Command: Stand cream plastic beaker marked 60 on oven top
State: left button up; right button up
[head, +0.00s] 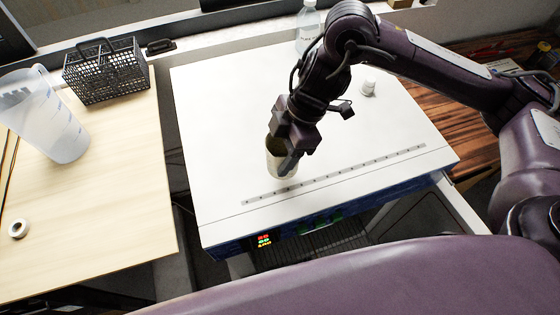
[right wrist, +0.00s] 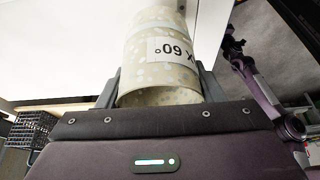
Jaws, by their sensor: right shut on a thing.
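The cream beaker (head: 279,163) carries a label ending in "60°" that shows in the right wrist view (right wrist: 160,62). My right gripper (head: 287,150) is shut on the beaker, with one finger on each side of it. My left gripper is not in view.
On the wooden table (head: 120,210) at left are a large measuring jug (head: 45,115), a black basket (head: 106,72) and a tape roll (head: 18,228). The oven top's left part is clear.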

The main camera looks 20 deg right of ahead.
jog(key=shift+f+b, duration=0.3)
jog(key=shift+f, duration=2.05)
jog(key=shift+f, duration=0.2)
jog(key=o, duration=1)
jog(key=shift+c, duration=0.2)
jog(key=shift+r, duration=0.1)
jog(key=shift+w+d+r, duration=0.1)
jog(key=shift+r, duration=0.35)
jog(key=p+v, duration=0.1)
jog(key=v, duration=1)
jog(key=shift+r, duration=0.15)
jog(key=shift+d, duration=0.1)
